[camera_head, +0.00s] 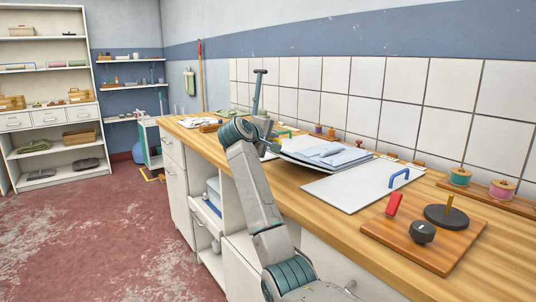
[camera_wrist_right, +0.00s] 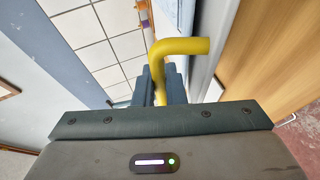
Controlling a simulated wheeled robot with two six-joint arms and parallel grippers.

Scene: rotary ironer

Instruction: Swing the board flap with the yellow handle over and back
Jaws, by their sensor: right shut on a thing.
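In the right wrist view the yellow handle (camera_wrist_right: 182,46), a bent bar, sits between the dark fingers of my right gripper (camera_wrist_right: 166,82), which is shut on it. A pale grey panel edge (camera_wrist_right: 212,40) runs beside the handle; I cannot tell for sure that it is the flap. In the head view my right arm reaches up over the counter, and its gripper (camera_head: 264,128) is at the left of the folded blue cloth (camera_head: 333,153). My left gripper is not in view.
On the wooden counter (camera_head: 440,192) lies a grey board (camera_head: 340,190) with a blue handle (camera_head: 399,177). A tiled wall (camera_head: 400,95) stands behind.

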